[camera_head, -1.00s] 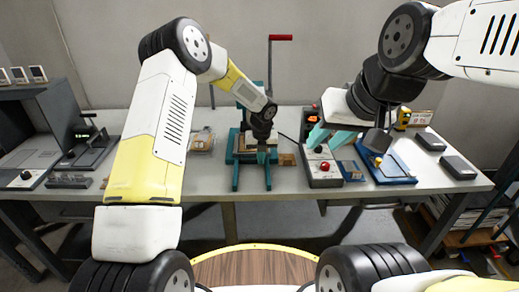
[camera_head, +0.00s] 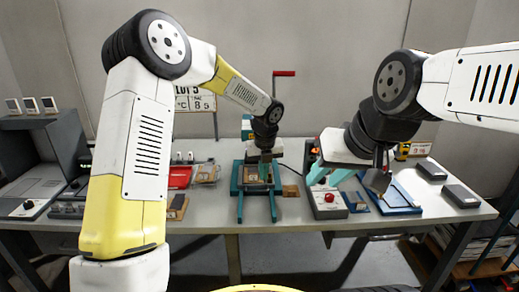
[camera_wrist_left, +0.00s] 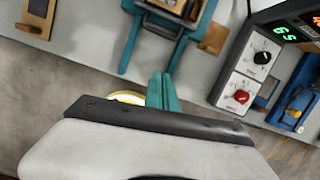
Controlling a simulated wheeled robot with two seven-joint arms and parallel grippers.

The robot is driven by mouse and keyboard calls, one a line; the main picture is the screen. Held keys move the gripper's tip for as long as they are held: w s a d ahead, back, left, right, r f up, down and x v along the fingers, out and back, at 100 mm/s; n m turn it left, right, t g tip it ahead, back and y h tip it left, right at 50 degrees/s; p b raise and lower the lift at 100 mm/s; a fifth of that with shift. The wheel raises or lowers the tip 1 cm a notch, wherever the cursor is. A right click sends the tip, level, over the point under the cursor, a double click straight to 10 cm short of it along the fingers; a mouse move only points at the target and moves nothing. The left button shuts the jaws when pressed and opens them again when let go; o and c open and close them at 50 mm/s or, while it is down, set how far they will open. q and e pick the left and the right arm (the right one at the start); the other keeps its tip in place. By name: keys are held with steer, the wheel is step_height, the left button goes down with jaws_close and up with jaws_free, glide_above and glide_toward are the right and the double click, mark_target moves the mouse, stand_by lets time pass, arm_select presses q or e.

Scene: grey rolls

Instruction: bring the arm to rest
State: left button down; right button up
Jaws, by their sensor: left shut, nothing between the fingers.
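My left gripper (camera_head: 265,172) hangs in front of the teal bench press (camera_head: 240,180), pointing down. In the left wrist view its teal fingers (camera_wrist_left: 162,92) are shut together with nothing between them.
The grey control box (camera_head: 327,213) has a red knob. A blue tray (camera_head: 398,208) and dark grey boxes (camera_head: 460,196) lie to its right. A red-handled lever (camera_head: 284,73) rises behind the press. A grey machine (camera_head: 40,165) stands at the left. The front table strip is mostly clear.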

arm_select(q)
steer(key=s+a+r+n+t, duration=0.2)
steer(key=s+a+r+n, duration=1.2)
steer(key=n, duration=0.3)
steer(key=s+a+r+n+h, duration=0.1)
steer(key=s+a+r+n, duration=0.1)
steer(key=s+n, duration=0.5)
steer(key=s+a+r+n+t+h, duration=0.1)
steer(key=s+r+n, duration=0.1)
steer(key=s+n, duration=0.6)
steer(key=shift+s+a+n+t, duration=0.25)
steer(key=shift+a+n+t, duration=0.1)
steer(key=shift+n, duration=0.45)
